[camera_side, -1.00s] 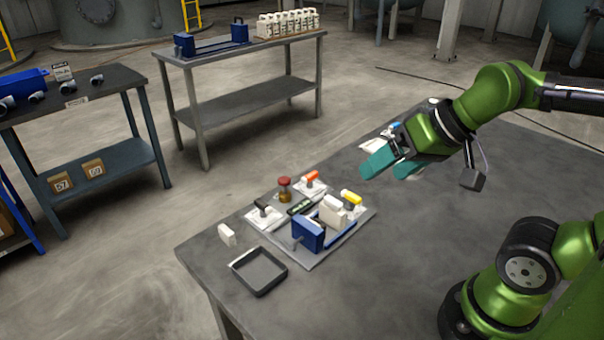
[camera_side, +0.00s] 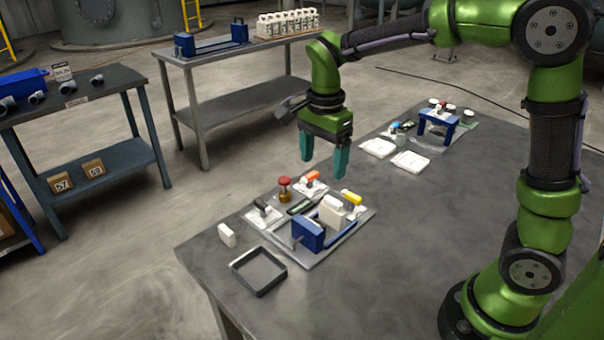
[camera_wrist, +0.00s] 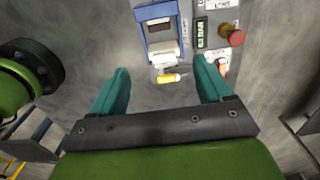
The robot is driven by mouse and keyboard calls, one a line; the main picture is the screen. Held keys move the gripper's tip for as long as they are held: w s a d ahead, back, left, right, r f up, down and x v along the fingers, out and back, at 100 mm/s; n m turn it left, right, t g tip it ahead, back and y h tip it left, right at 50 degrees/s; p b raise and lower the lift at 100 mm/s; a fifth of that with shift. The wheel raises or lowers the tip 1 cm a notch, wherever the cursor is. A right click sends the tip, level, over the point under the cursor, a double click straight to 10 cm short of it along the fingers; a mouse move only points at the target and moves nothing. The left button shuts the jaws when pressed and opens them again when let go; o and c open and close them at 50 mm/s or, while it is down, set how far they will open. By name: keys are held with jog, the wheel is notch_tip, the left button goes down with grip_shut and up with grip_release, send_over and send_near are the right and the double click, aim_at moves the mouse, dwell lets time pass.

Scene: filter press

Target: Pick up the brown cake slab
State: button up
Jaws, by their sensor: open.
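I cannot make out a brown cake slab in either view. A small blue press (camera_side: 308,233) with white plates (camera_side: 333,211) stands on a grey mat (camera_side: 300,262) in the side view. The press also shows ahead of the fingers in the wrist view (camera_wrist: 160,22). Its inside is mostly hidden. My gripper (camera_side: 324,166) is open and empty, pointing down above the table just behind the press. In the wrist view its teal fingers (camera_wrist: 162,70) are wide apart, with a yellow-handled tool (camera_wrist: 172,77) seen between them.
White trays (camera_side: 410,161) and a blue stand (camera_side: 438,121) are farther back right.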

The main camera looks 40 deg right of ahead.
send_over(319, 221)
notch_tip(319, 221, down, 11)
jog(key=shift+f, duration=2.85)
jog(key=shift+c, duration=0.3)
jog(key=c, duration=1.1)
